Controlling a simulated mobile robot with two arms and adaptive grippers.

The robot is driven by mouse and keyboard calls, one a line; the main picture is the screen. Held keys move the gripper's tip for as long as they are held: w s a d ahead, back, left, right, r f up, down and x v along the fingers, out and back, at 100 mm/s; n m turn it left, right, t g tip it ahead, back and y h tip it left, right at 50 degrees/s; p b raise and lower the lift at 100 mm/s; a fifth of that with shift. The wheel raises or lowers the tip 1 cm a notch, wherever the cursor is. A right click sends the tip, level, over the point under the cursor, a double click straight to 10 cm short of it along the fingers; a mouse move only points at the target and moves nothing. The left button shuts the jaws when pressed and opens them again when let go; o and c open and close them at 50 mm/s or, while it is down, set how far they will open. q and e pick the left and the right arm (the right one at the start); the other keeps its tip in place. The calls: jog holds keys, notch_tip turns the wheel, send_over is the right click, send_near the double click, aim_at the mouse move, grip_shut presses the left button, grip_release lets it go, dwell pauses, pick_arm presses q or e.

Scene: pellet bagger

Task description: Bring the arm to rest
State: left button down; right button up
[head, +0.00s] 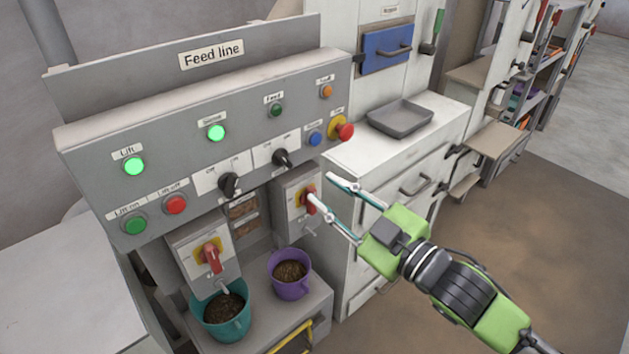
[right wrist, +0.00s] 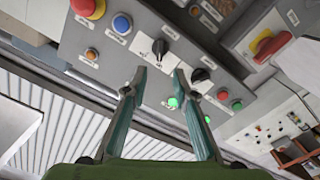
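My right arm reaches in from the lower right in the head view. Its right gripper (head: 320,187) is open and empty, in front of the Feed line panel (head: 110,115). Its fingertips appear close to the red handle (head: 310,203) on the right-hand grey box; the head view does not settle whether they touch it. In the right wrist view the right gripper (right wrist: 159,76) shows both fingertips apart, with nothing between them. Beyond them are two black selector knobs, one left (right wrist: 160,48) and one right (right wrist: 200,75). My left gripper is in neither view.
A teal pot (head: 233,327) and a purple pot (head: 291,287), both holding brown pellets, stand below the panel. A red emergency button (head: 343,131) sticks out at the panel's right end. A grey tray (head: 400,119) lies on the white cabinet. Floor at right is clear.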

jog(key=shift+s+d, duration=0.2)
jog(key=shift+s, duration=0.2)
jog(key=w+d+f+m+h, duration=0.2)
jog(key=w+d+f, duration=0.1)
jog(key=f, duration=0.5)
jog(key=w+d+f+m+g+h, duration=0.1)
jog(key=w+d+f+h, duration=0.1)
jog(key=d+f, duration=0.35)
jog(key=w+d+f+m+h, duration=0.2)
jog(key=w+f, duration=0.1)
jog(key=f, duration=0.7)
jog(key=s+d+f+m+g+h, duration=0.1)
jog(key=s+d+f, duration=0.15)
jog(key=f, duration=0.55)
jog(key=s+d+f+m+g+h, duration=0.1)
jog(key=s+d+f+g, duration=0.15)
jog(key=f, duration=0.45)
jog(key=s+d+f+m+h, duration=0.1)
jog(key=s+d+f, duration=0.15)
jog(key=f, duration=0.55)
jog(key=s+f+m+g+h, duration=0.1)
jog(key=s+f+g, duration=0.2)
jog(key=s+f, duration=1)
jog(key=s+f+m+g+h, duration=0.1)
jog(key=s+f+g, duration=0.3)
jog(key=s+f, duration=0.95)
jog(key=s+a+m+g, duration=0.1)
jog(key=s+a+g, duration=0.1)
jog(key=s, duration=1.5)
